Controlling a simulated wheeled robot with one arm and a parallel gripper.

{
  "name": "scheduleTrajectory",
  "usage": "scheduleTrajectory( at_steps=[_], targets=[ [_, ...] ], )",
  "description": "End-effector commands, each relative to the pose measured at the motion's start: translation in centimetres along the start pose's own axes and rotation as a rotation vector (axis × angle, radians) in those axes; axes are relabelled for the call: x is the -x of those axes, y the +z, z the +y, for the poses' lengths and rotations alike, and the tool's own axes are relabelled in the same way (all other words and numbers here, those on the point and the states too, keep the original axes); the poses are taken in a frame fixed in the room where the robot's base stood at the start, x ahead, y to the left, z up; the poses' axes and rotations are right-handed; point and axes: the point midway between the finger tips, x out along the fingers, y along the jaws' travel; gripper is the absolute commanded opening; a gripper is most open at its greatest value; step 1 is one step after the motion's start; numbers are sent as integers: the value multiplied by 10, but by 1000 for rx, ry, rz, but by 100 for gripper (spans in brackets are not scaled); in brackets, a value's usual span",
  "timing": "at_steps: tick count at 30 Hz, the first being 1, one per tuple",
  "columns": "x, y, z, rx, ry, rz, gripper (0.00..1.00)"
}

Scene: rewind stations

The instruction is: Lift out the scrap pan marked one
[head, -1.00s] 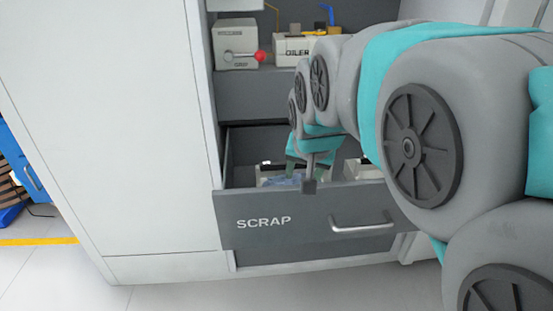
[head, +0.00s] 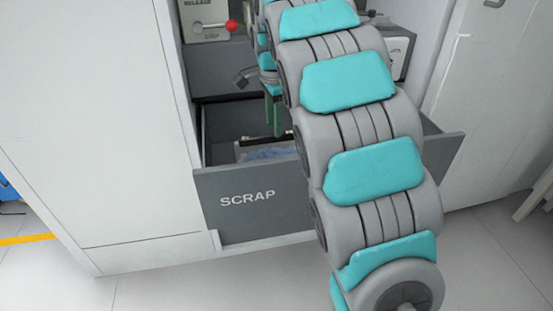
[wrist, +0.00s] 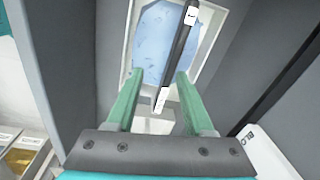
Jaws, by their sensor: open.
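A scrap pan (head: 268,154), pale-rimmed with crumpled light-blue film inside, sits in the open SCRAP drawer (head: 235,197). In the wrist view the pan (wrist: 127,48) lies ahead of the fingers, with a dark bar handle (wrist: 178,50) across it. The handle has white ends; the mark on its far end is too small to read. My gripper (wrist: 160,74) is open with nothing held, its green fingers on either side of the handle in the picture. I cannot tell the gap in depth. In the head view my gripper (head: 273,113) hangs above the pan, partly hidden by my arm.
A grey box with a red-knobbed lever (head: 206,20) stands on the shelf above the drawer. A white item lettered "BLO" (wrist: 262,148) is at lower right in the wrist view. My arm hides the drawer's right part.

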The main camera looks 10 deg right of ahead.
Motion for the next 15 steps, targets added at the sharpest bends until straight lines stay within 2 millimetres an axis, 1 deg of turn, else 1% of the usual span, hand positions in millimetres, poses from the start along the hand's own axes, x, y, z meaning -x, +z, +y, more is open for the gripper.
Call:
scheduleTrajectory(
  at_steps=[1, 4, 11, 15],
  targets=[
    [-8, 0, -6, -39, 25, -9, 52],
    [-14, -1, -14, -109, 51, -18, 52],
    [-24, 0, -16, -164, 84, -26, 52],
    [-36, 0, -16, -165, 81, -26, 52]
  ],
)
